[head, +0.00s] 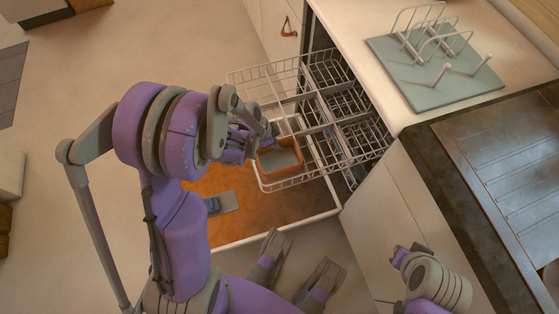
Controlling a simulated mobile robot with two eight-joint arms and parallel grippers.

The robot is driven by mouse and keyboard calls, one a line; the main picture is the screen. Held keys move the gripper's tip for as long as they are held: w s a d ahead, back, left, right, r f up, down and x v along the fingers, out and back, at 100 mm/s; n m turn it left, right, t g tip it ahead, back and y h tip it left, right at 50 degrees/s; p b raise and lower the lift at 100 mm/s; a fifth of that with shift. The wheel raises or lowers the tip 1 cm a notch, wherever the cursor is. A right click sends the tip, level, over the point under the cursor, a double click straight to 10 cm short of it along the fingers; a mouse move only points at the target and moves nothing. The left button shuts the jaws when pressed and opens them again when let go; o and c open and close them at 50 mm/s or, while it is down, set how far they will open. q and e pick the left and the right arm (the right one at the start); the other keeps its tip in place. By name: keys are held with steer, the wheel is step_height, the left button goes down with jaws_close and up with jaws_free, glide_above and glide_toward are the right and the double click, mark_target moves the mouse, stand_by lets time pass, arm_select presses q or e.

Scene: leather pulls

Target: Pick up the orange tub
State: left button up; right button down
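The orange tub (292,167), a small box with orange walls and a grey-green inside, shows at the left part of the dishwasher's white wire rack, in the middle of the head view. My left gripper (262,140) is right at the tub's upper left side, and its hand hides that part of the rim. I cannot tell whether its fingers touch the tub or how far apart they are. A purple and grey part of my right arm (432,283) shows at the bottom right, well away from the tub; its finger state is unclear.
The white wire rack (246,76) is pulled out over the open dishwasher door (265,212). A grey-blue item (222,203) lies on the door. A pale green drying mat (425,88) with white racks and pegs is on the counter. The floor (135,45) at upper left is clear.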

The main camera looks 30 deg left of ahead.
arm_select(q)
steer(key=shift+f, duration=0.3)
jaws_close()
stand_by(1.6)
